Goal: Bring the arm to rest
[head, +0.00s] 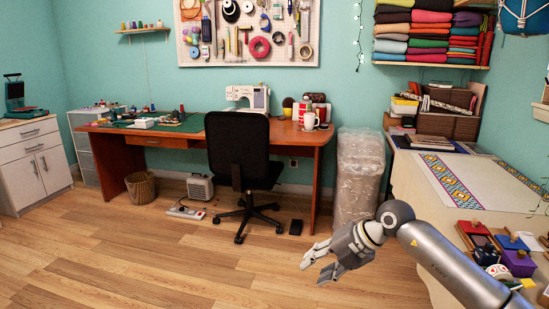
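My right arm comes in from the lower right, passing in front of the edge of the right-hand table. My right gripper (318,262) hangs over bare wood floor, pointing left. Its fingers look spread apart, with nothing seen between them. My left gripper and arm are not in view.
The table (408,183) on the right carries a patterned cloth (447,178) and several small boxes. A wrapped roll (358,170) stands behind my arm. A black chair (238,150) stands at the wooden desk (318,139). The floor at front left is clear.

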